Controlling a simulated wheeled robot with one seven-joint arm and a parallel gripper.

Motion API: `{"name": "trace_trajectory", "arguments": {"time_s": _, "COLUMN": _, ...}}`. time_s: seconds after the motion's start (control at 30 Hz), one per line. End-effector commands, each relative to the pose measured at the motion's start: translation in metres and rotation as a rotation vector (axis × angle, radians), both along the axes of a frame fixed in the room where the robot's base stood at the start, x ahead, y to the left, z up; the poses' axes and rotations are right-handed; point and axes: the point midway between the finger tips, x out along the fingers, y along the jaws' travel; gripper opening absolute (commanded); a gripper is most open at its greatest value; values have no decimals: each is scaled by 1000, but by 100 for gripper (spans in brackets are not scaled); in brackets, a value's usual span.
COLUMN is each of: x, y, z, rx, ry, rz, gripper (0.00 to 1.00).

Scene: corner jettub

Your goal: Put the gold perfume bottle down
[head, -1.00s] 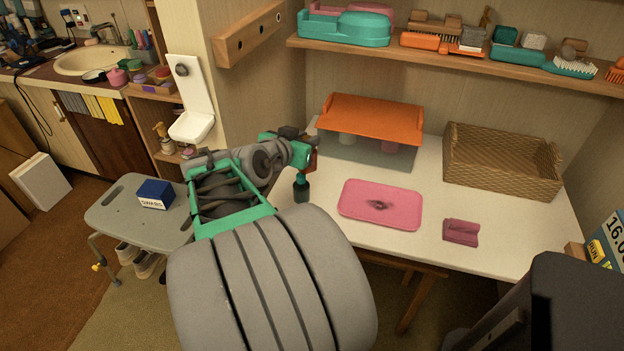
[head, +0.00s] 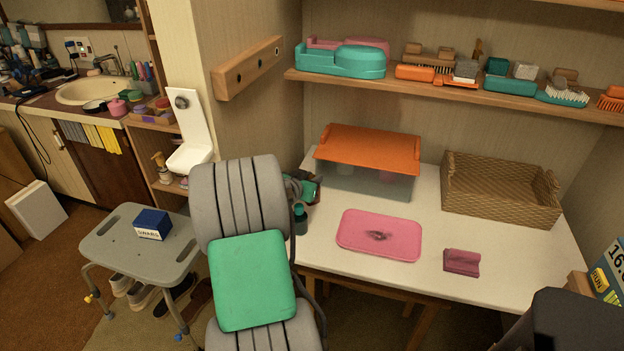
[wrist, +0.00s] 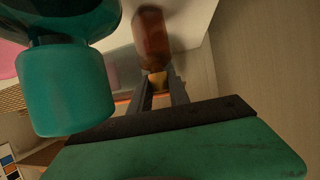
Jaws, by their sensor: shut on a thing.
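My gripper (wrist: 158,82) is shut on a small gold piece, which looks like the neck or cap of the amber-brown perfume bottle (wrist: 150,36). The bottle extends past the fingertips, against the white surface in the wrist view. Whether it touches that surface I cannot tell. In the head view my arm hides most of the gripper, at the left end of the white table (head: 470,263), and I cannot make out the held bottle.
A clear bin with an orange lid (head: 368,148), a pink tray (head: 350,240), a folded mauve cloth (head: 461,262) and a wicker basket (head: 500,190) occupy the table. A shelf (head: 420,82) hangs above. A grey stool (head: 150,255) stands left. Bare tabletop surrounds the tray.

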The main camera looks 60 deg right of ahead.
Motion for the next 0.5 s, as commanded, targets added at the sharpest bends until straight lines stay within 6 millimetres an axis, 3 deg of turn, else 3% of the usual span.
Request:
{"name": "trace_trajectory", "arguments": {"time_s": 0.3, "x": 0, "y": 0, "z": -3, "rx": -2, "ry": -1, "rz": 1, "gripper": 0}}
{"name": "trace_trajectory", "arguments": {"time_s": 0.33, "x": 0, "y": 0, "z": -2, "rx": -1, "ry": -1, "rz": 0, "gripper": 25}}
{"name": "trace_trajectory", "arguments": {"time_s": 0.5, "x": 0, "y": 0, "z": -2, "rx": -1, "ry": -1, "rz": 0, "gripper": 38}}
